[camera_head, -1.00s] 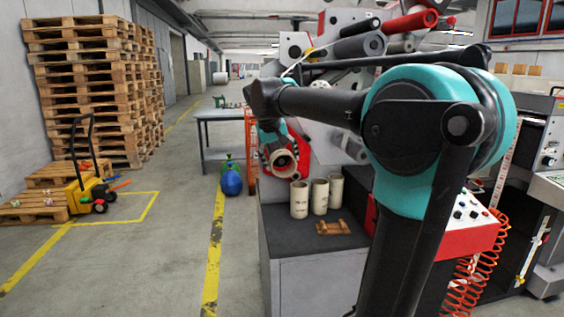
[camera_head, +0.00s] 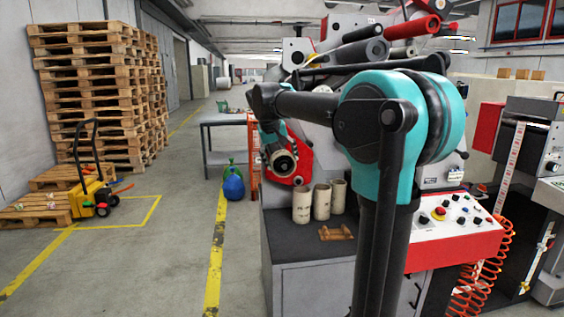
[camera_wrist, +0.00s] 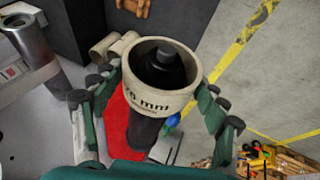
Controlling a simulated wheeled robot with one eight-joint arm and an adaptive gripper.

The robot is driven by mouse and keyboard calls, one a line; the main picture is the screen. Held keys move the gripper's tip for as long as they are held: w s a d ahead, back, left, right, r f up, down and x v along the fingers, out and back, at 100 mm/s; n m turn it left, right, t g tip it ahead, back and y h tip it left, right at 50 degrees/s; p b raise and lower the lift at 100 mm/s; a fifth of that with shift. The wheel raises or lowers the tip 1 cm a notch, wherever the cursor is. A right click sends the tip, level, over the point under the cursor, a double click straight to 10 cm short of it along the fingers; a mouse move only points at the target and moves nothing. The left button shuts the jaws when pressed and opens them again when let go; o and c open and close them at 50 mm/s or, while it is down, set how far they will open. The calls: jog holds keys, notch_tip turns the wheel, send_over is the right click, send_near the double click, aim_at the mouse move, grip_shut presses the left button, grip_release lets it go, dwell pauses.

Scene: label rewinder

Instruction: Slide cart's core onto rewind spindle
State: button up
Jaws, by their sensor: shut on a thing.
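My gripper (camera_wrist: 155,96) is shut on a beige core (camera_wrist: 152,101) marked 76 mm, with its green and grey fingers on either side. In the wrist view, the dark rewind spindle (camera_wrist: 166,68) shows inside the core's open end. A dark cylinder, seemingly the same spindle, shows below the core, so the core appears to be around it; how far along it sits is unclear. In the head view, the held core (camera_head: 282,163) is in front of a red plate (camera_head: 299,160). The cart (camera_head: 283,240) stands below, with a dark top.
A metal roller (camera_wrist: 32,42) is at the left of the wrist view. A red control panel (camera_head: 455,240) and coiled orange hose stand right.

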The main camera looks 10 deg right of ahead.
jog(key=shift+w, duration=10.5)
jog(key=o, duration=1.2)
jog(key=shift+a+r, duration=0.35)
jog(key=shift+r, duration=0.75)
jog(key=shift+a+r, duration=0.4)
jog(key=shift+r, duration=0.75)
jog(key=shift+a+r, duration=0.35)
jog(key=shift+r, duration=0.75)
